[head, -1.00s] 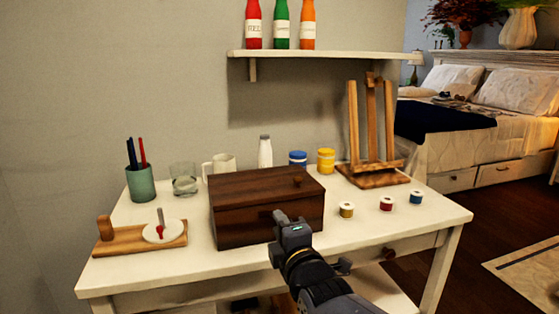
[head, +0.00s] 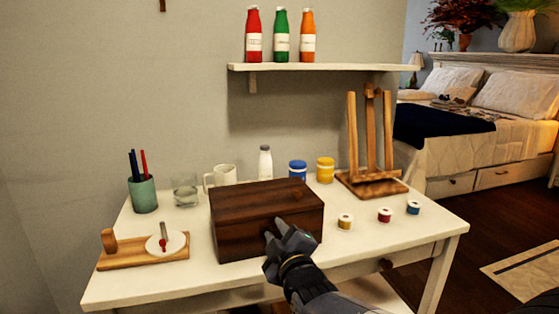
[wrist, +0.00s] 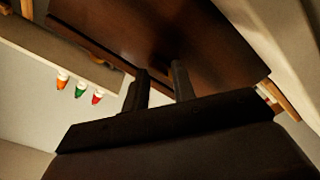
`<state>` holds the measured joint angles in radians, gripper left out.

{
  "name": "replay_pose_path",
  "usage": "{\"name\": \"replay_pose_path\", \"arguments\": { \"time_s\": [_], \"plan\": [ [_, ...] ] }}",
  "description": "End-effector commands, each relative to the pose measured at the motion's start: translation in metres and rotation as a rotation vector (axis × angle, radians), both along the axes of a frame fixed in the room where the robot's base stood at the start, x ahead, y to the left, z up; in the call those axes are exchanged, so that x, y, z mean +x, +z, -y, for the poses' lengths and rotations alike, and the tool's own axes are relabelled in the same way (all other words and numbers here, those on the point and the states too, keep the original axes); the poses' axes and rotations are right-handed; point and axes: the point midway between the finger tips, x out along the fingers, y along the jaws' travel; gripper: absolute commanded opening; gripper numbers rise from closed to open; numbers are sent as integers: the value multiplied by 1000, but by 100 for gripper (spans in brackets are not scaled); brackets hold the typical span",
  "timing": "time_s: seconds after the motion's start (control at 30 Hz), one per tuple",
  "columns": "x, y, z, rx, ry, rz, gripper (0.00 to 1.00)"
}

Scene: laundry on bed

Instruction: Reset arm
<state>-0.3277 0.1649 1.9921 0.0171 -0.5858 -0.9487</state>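My gripper (head: 284,229) is in front of the dark wooden box (head: 235,238) on the white table. In the wrist view its two fingers (wrist: 160,80) stand apart with a gap between them, and nothing shows in the gap. The box's brown wooden face fills the upper part of the wrist view (wrist: 150,30). The fingertips are close to the box front; I cannot tell whether they touch it. The box lid is shut.
The white table (head: 150,285) holds a green pen cup (head: 142,195), a glass, a mug, a white bottle, blue and yellow jars, several small paint pots and a wooden easel (head: 372,185). A shelf (head: 330,68) with three bottles hangs above. A bed (head: 450,150) stands at right.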

Motion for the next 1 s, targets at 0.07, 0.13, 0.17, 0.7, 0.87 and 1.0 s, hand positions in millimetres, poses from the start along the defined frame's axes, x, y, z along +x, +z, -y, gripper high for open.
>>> {"name": "replay_pose_path", "arguments": {
  "time_s": [0.07,0.13,0.17,0.7,0.87,1.0],
  "plan": [
    [0,3,0,56,0,-20,25],
    [0,3,0,107,0,-38,25],
    [0,3,0,129,0,-46,25],
    [-39,2,14,358,0,-118,25],
    [-56,2,19,357,0,-116,25],
    [-63,2,22,357,0,-116,25]
  ]
}}
